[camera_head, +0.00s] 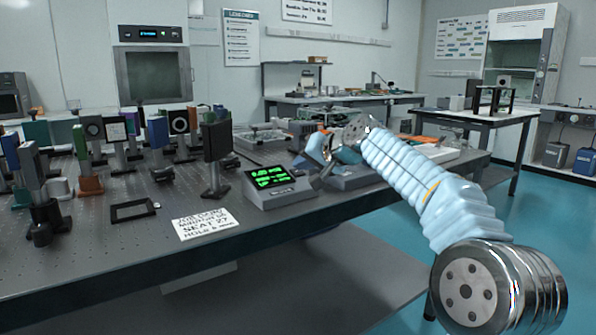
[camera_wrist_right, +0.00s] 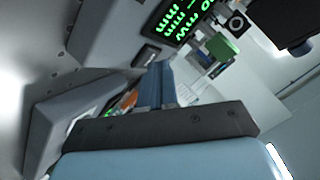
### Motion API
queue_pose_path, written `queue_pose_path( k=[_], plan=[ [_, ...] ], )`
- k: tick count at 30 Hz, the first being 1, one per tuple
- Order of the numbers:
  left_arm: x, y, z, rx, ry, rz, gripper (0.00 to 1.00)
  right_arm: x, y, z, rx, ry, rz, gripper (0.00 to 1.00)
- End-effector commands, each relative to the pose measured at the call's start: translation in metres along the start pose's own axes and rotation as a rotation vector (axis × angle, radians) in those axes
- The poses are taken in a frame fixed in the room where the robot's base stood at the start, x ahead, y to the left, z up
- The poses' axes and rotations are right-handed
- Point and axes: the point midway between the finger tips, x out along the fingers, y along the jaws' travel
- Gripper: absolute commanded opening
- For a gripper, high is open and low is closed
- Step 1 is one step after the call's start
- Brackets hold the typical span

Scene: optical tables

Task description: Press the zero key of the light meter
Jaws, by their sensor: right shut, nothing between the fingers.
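The light meter (camera_head: 283,197) is a grey sloped console with a lit green display (camera_head: 267,176), standing near the front edge of the optical table. In the right wrist view its green display (camera_wrist_right: 180,18) shows at the top, with a small dark key-like part (camera_wrist_right: 146,55) on the grey casing below it. My right gripper (camera_head: 318,183) is just right of the display, close to the meter. Its shut, empty fingertips (camera_wrist_right: 158,68) are beside the dark part; I cannot tell if they touch anything. The key's label is not readable. My left gripper is not in view.
Several posted optics (camera_head: 180,127) stand on the perforated optical table (camera_head: 130,235) to the left. A black frame (camera_head: 133,210) and a printed card (camera_head: 205,224) lie left of the meter. Another grey device (camera_head: 350,178) stands right of the meter, near my right gripper.

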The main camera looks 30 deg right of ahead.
Motion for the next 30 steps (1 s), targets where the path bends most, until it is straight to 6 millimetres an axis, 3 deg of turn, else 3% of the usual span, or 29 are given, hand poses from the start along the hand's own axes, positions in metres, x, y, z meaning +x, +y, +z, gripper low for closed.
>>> queue_pose_path(
  k=[30],
  plan=[
    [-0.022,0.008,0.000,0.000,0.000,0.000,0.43,-0.021,-0.016,-0.016,0.000,0.000,0.000,0.00]
  ],
)
